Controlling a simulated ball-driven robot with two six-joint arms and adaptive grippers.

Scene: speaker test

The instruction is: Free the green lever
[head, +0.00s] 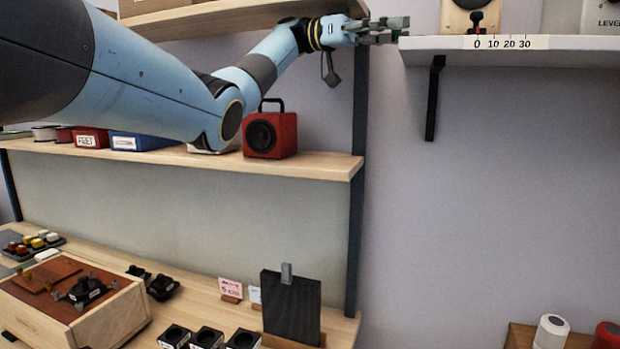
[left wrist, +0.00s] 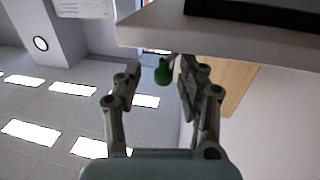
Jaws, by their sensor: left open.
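The green lever shows as a small green knob (left wrist: 162,72) between the fingers of my left gripper (left wrist: 160,85) in the left wrist view. The fingers are open, with a gap visible on the knob's left side; whether the right finger touches it I cannot tell. In the head view my left gripper (head: 392,33) reaches to the left end of a white shelf (head: 520,43), and a bit of dark green shows at its fingertips. The lever's mount is mostly hidden by the fingers and the shelf edge. My right gripper is not in view.
A strip marked 0 10 20 30 (head: 506,42) runs along the shelf's front edge, below a wooden panel with a dark knob (head: 476,17). A black bracket (head: 433,98) supports the shelf. A red speaker (head: 270,134) stands on the wooden shelf (head: 320,164) below my arm.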

